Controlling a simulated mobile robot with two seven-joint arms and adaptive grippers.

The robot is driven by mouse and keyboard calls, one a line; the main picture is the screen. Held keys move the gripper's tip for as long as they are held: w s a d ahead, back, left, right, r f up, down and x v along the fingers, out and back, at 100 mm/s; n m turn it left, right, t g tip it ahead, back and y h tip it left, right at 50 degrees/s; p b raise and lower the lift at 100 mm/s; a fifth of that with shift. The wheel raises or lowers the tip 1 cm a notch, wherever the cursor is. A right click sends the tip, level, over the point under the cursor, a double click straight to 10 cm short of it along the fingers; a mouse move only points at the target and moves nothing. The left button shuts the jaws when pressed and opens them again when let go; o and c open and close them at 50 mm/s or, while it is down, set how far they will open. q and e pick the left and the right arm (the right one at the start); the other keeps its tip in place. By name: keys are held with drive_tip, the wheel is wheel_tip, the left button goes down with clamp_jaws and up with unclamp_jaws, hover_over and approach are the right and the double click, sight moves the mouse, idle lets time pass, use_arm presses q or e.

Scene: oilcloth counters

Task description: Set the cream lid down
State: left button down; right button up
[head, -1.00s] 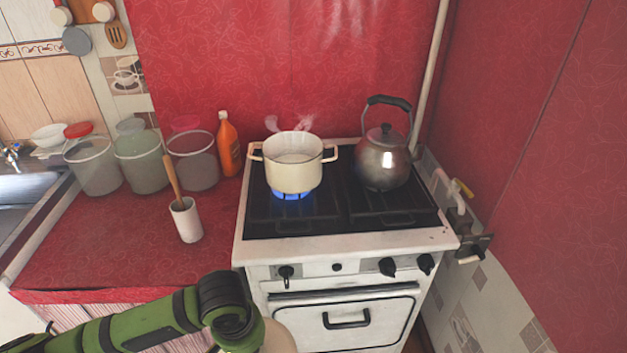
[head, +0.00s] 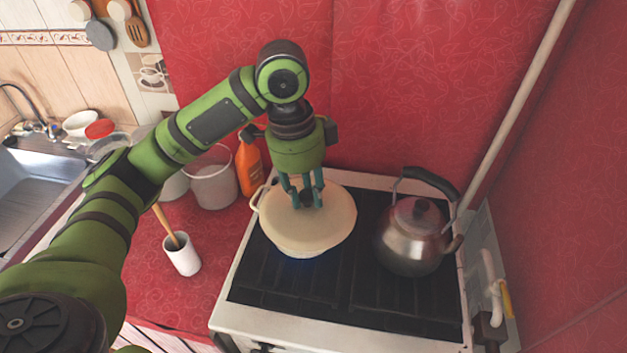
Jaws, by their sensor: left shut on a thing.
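My left gripper (head: 306,203) reaches in from the left and points down over the stove. It is shut on the dark knob of the round cream lid (head: 335,218). The lid lies over the cream pot (head: 303,251) on the back left burner and covers its mouth. I cannot tell whether the lid rests on the rim or hangs just above it. One pot handle shows at the left; the pot's inside is hidden. My right gripper is not in view.
A metal kettle (head: 411,239) stands on the stove (head: 275,322) to the right of the pot. An orange bottle (head: 248,167) and a clear bucket (head: 214,180) stand behind left. A white cup (head: 182,256) with a wooden-handled tool is on the red counter.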

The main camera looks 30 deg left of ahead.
sight(301, 184)
use_arm(q)
drive_tip(key=shift+w+a, duration=0.2)
drive_tip(key=shift+w, duration=0.15)
drive_tip(key=w+a+f+p, duration=0.2)
drive_tip(key=w+a, duration=0.1)
drive_tip(key=shift+w+f, duration=0.3)
drive_tip(key=w+a+f+p, duration=0.2)
drive_tip(key=w+f+p, duration=0.1)
drive_tip(key=w+f, duration=0.2)
wheel_tip(301, 184, down, 3)
drive_tip(key=shift+a+r+p, duration=0.1)
drive_tip(key=shift+a+p, duration=0.25)
drive_tip(key=shift+a, duration=0.05)
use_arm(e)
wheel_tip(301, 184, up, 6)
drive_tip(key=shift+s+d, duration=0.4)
use_arm(q)
drive_tip(key=c, duration=1)
unclamp_jaws()
drive_tip(key=shift+o, duration=0.2)
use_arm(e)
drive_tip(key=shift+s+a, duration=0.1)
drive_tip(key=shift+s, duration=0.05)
